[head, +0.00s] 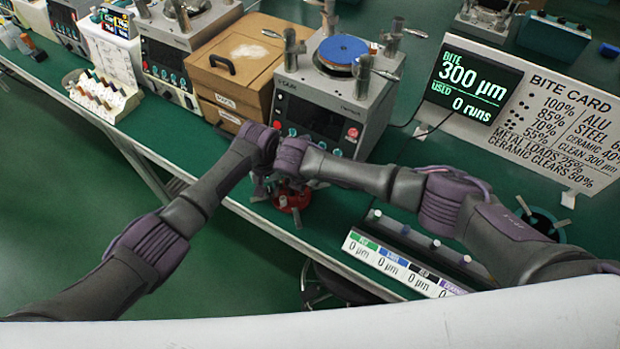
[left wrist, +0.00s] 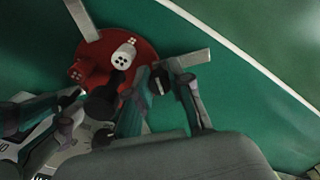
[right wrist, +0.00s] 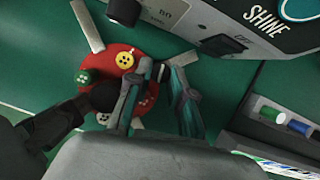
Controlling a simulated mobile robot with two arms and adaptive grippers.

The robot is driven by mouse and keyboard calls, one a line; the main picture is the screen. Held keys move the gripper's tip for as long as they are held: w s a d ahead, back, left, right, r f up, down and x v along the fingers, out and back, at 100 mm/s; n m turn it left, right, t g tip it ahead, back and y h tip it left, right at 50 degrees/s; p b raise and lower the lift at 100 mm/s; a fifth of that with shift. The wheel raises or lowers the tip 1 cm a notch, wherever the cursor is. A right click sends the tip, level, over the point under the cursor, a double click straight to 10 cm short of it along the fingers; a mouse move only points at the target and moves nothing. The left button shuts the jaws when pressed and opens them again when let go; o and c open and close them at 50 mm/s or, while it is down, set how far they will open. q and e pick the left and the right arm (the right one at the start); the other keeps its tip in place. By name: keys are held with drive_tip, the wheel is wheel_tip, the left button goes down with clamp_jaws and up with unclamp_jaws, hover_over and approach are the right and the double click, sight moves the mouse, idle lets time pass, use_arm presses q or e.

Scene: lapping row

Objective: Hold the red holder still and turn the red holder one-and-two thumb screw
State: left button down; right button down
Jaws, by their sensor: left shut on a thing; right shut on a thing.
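The red holder (head: 291,200) lies on the green bench near its front edge, below my two grippers. In the left wrist view, the red holder (left wrist: 94,47) has grey bars reaching past its rim and a white dotted knob (left wrist: 124,54). The right wrist view shows the red holder (right wrist: 118,50) with a yellow knob (right wrist: 125,60) and a green knob (right wrist: 86,76). My left gripper (head: 264,184) is shut on the holder from the left. My right gripper (head: 287,182) is shut beside it, at a thumb screw; its fingers hide the screw and the exact contact.
A lapping machine (head: 335,100) with a blue-topped plate stands just behind the holder. A wooden box (head: 240,65) is to its left. A rack with coloured labels (head: 405,262) lies to the right along the front edge. A bite card (head: 540,125) stands at the back right.

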idle(0.4)
drive_tip(key=c, duration=1)
unclamp_jaws()
drive_tip(key=v, duration=1.2)
